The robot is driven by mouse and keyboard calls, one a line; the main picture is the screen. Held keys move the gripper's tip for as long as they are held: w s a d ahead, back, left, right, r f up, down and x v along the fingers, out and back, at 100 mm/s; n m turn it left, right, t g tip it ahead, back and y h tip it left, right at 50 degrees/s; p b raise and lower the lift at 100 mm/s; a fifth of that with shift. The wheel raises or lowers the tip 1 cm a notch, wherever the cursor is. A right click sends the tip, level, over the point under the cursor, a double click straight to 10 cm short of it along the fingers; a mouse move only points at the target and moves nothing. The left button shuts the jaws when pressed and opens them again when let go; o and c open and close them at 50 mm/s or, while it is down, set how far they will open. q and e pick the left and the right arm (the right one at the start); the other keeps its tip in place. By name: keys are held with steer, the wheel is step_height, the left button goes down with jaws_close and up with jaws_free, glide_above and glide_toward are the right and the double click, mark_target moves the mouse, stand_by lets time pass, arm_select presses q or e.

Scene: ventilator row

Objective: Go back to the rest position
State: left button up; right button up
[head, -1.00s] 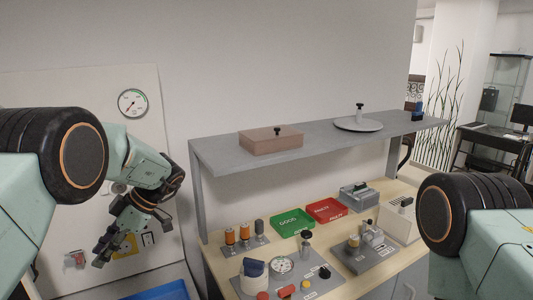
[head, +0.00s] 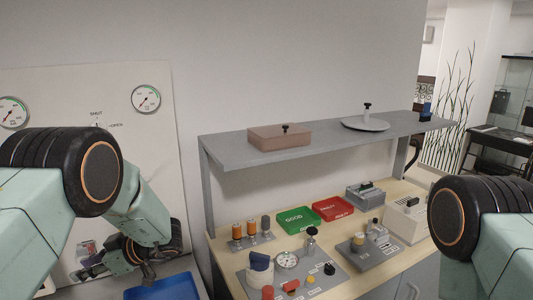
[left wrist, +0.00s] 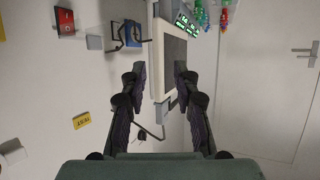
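My left arm comes in from the left in the head view and bends down in front of the white wall panel. My left gripper (head: 92,270) hangs low there, left of the blue tray, small and partly hard to make out. In the left wrist view my left gripper (left wrist: 160,85) has its two dark fingers well apart with nothing between them. My right arm shows only as a link at the right edge of the head view; its gripper is out of the picture.
A blue tray (head: 165,289) lies low, right of my left gripper. The workbench (head: 222,250) holds a green GOOD tray (head: 298,220), a red tray (head: 332,208) and several fixtures. A grey shelf (head: 225,150) stands above it. The wall panel (head: 150,140) carries gauges.

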arm_select(q)
steer(key=s+d+f+m+t+h, duration=0.3)
steer(key=s+d+f+m, duration=0.1)
steer(key=s+f+m, duration=0.3)
steer(key=s+d+f+m+t+h, duration=0.35)
steer(key=f+m, duration=0.25)
steer(key=f, duration=0.4)
steer(key=s+d+f+m+g+h, duration=0.15)
steer(key=s+d, duration=0.25)
steer(key=s, duration=0.5)
steer(key=s+d+f+m+g+h, duration=0.1)
steer(key=s+d+m+g+h, duration=0.15)
steer(key=s+d, duration=0.4)
steer(key=s+d+f+m+g+h, duration=0.1)
steer(key=s+d+g+h, duration=0.15)
steer(key=s, duration=0.75)
step_height(320, 180, down, 17)
steer(key=t+b, duration=0.1)
steer(key=b, duration=1.6)
steer(key=shift+w, duration=0.2)
steer(key=shift+r, duration=0.15)
